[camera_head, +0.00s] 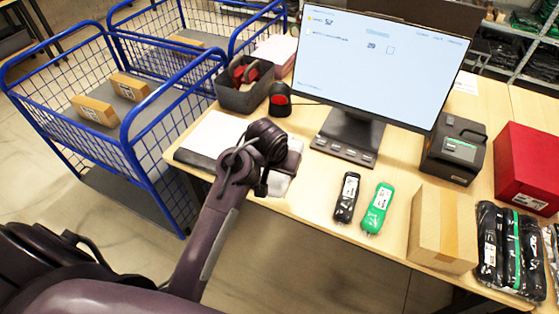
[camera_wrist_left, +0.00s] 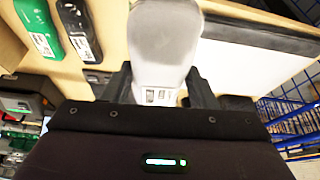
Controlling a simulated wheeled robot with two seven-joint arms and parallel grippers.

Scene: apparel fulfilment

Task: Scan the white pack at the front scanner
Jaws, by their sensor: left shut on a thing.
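My left gripper (camera_head: 264,186) is over the near edge of the table and is shut on the white pack (camera_head: 280,184). The arm hides part of the pack in the head view. In the left wrist view the white pack (camera_wrist_left: 165,40) sticks out beyond the gripper (camera_wrist_left: 160,86), with a printed label near the fingers. The scanner (camera_head: 280,99), a small black stand with a red face, stands behind the gripper, left of the monitor. The pack is apart from it. My right gripper is not in view.
A white pad (camera_head: 213,138) lies left of the gripper. A black pack (camera_head: 347,197) and a green pack (camera_head: 377,208) lie to the right, with a cardboard box (camera_head: 443,228) beyond. The monitor (camera_head: 378,70) stands behind. A blue cage cart (camera_head: 128,148) borders the table's left.

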